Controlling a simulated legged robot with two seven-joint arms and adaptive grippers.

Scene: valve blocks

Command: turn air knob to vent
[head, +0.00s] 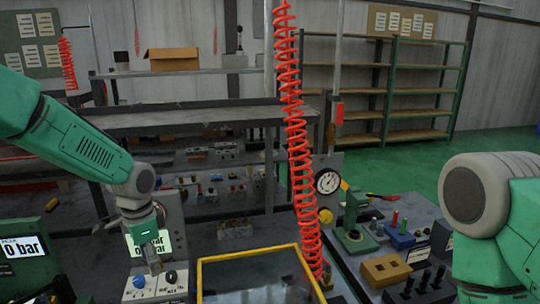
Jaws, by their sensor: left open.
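A grey valve block with a pale sloping panel (157,287) stands at the lower left of the head view. The panel carries a dark blue knob (139,282) on the left and another dark knob (171,276) on the right. I cannot tell which is the air knob, nor read its labels. A lit display (162,243) reading bar is behind, partly covered by my left gripper. My left gripper (153,266) points down just above the panel, between the two knobs, open and holding nothing visible. Contact cannot be told. My right arm shows at the right edge; its gripper is out of view.
A second display (22,248) reads 0 bar at the far left. A yellow-framed tray (250,253) is right of the panel. A round gauge (328,181) and a bench with small parts stand to the right.

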